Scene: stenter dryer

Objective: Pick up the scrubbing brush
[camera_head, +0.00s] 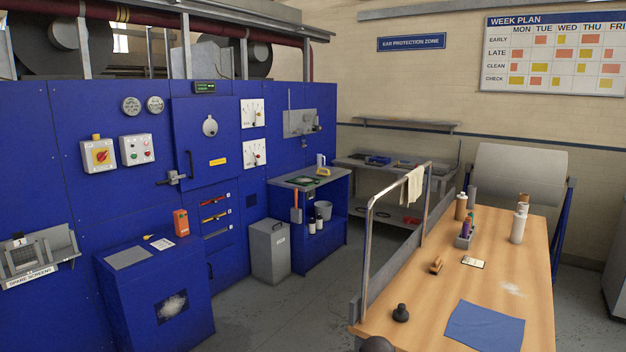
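A small brown block-like thing (436,265) lies on the wooden table at the right; it looks like the scrubbing brush, but it is too small to make out bristles.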

